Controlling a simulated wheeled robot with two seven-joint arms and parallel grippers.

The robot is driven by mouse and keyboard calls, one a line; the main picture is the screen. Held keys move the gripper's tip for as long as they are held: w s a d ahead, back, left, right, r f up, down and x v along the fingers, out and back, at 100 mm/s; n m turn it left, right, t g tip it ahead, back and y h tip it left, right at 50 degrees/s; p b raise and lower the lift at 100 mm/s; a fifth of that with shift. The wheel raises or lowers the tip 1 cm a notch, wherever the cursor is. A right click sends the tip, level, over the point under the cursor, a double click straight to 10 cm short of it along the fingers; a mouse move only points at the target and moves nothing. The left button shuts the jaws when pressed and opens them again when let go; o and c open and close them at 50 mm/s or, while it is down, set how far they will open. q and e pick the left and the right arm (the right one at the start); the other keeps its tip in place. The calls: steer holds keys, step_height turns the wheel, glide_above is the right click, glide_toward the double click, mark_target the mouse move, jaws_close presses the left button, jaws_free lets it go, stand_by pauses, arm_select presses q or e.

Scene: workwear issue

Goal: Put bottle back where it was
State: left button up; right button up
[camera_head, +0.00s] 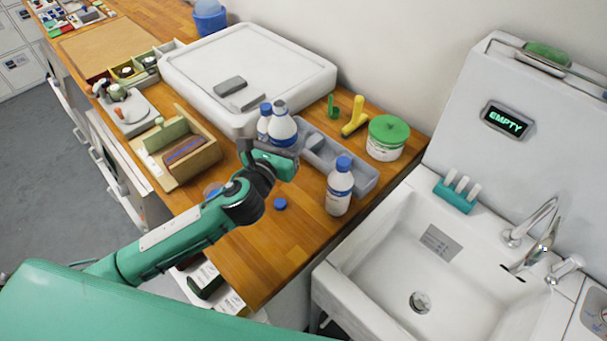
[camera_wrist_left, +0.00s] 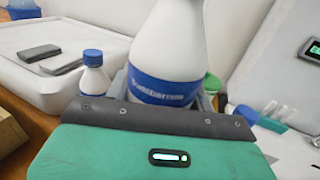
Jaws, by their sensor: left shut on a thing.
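My left gripper (camera_head: 284,150) is shut on a white bottle (camera_head: 282,128) with a blue label, held upright with no blue cap showing on its top. In the left wrist view this bottle (camera_wrist_left: 170,55) fills the middle, its top cut off by the frame. A second white bottle (camera_head: 264,120) with a blue cap stands just left of it, partly hidden. A third capped bottle (camera_head: 339,188) stands on the counter to the right. A loose blue cap (camera_head: 280,203) lies on the wood. My right gripper is not in view.
A grey divided tray (camera_head: 365,182) lies beside the held bottle. A green-lidded tub (camera_head: 387,138), a yellow T-shaped piece (camera_head: 354,116) and a large white case (camera_head: 248,72) stand behind. A wooden box (camera_head: 205,160) is left; a sink (camera_head: 350,292) is right. Front counter is mostly clear.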

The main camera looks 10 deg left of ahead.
arm_select(q)
steer(key=w+d+r+m+h+p, duration=0.1)
steer(key=w+d+r+h, duration=0.1)
steer(key=w+r, duration=0.45)
steer(key=shift+m+g, duration=0.3)
steer(key=shift+d+f+b, duration=0.1)
steer(key=shift+f+b, duration=0.6)
steer(key=shift+f, duration=9.15)
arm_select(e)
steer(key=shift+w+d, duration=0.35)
arm_select(q)
steer(key=shift+f, duration=0.1)
steer(key=o, duration=1.2)
steer(key=shift+s, duration=0.1)
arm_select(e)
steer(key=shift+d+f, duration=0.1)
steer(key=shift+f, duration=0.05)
